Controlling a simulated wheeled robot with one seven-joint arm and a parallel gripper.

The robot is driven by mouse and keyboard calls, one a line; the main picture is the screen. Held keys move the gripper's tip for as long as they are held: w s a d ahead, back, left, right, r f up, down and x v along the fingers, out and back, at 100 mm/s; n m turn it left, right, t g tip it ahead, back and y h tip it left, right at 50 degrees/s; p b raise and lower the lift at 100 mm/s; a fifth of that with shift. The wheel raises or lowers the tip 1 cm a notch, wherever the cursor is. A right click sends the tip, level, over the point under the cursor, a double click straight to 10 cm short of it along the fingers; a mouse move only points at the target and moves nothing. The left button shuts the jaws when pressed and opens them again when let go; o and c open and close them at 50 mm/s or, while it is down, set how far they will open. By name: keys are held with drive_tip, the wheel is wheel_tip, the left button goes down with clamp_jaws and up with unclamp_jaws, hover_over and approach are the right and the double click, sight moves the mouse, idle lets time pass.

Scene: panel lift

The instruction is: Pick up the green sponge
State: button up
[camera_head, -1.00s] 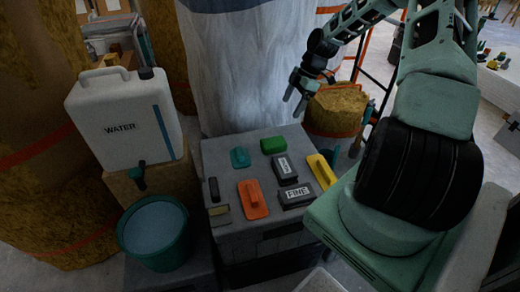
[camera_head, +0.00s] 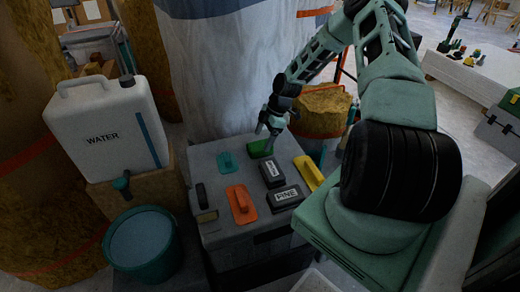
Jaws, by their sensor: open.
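The green sponge (camera_head: 259,149) lies at the back of the grey box top (camera_head: 228,231), between a teal float and a dark block. My gripper (camera_head: 264,137) is open and points down over the sponge's right part. Its fingertips are very near the sponge. I cannot tell whether they touch it or straddle it. The gripper hides part of the sponge.
Close by lie a teal float (camera_head: 227,162), an orange float (camera_head: 242,204), a yellow float (camera_head: 309,173), a dark block (camera_head: 273,173) and a block marked FINE (camera_head: 286,196). A white water container (camera_head: 107,128) and a teal bucket (camera_head: 143,244) stand left. A wrapped column (camera_head: 222,70) rises behind.

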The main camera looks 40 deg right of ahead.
sight(261, 144)
drive_tip(key=shift+x, duration=2.1)
drive_tip(key=shift+s+a+f, duration=0.1)
drive_tip(key=shift+f, duration=0.15)
drive_tip(key=c, duration=1.1)
